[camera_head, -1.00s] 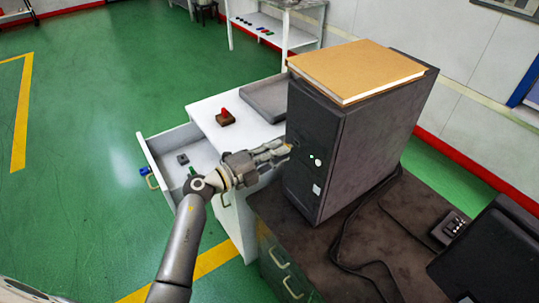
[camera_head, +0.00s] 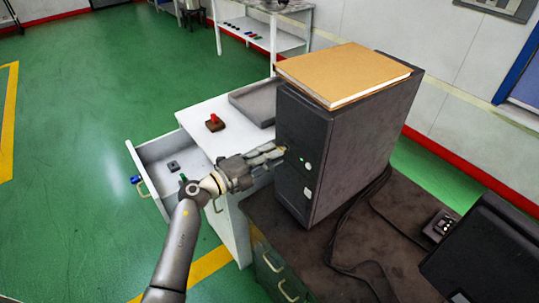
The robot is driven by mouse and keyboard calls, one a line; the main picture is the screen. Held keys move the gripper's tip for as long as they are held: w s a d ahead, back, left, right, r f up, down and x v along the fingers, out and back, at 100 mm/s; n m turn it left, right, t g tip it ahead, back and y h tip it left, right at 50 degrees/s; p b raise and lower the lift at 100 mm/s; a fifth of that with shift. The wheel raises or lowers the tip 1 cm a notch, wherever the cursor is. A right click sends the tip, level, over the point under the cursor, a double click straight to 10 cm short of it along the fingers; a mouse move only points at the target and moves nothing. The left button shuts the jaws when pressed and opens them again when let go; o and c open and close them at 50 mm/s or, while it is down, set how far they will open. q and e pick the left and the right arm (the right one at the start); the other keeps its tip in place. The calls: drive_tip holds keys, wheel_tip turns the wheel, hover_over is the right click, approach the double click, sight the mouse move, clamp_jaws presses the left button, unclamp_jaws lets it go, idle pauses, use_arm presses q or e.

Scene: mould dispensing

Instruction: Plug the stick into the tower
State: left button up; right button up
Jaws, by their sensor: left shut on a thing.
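The tower (camera_head: 345,155) is a dark computer case standing upright on the dark desk. Its front panel (camera_head: 303,150) faces left and has small lit spots. My left gripper (camera_head: 277,152) comes in from the left, with its fingertips close to the upper front panel. It is shut on the stick, which is too small and covered by the fingers to make out clearly. I cannot tell whether the stick touches the panel. My right gripper is not in view.
A brown book (camera_head: 345,72) lies on the tower. A white cabinet top (camera_head: 195,120) holds a red-handled item (camera_head: 214,122) and a grey tray (camera_head: 252,104). A cable and monitor (camera_head: 490,250) are at right.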

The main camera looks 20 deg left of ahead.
use_arm(q)
drive_tip(key=shift+p, duration=0.5)
idle(1.0)
drive_tip(key=shift+x, duration=0.85)
idle(0.7)
drive_tip(key=o, duration=0.8)
drive_tip(key=shift+a, duration=0.1)
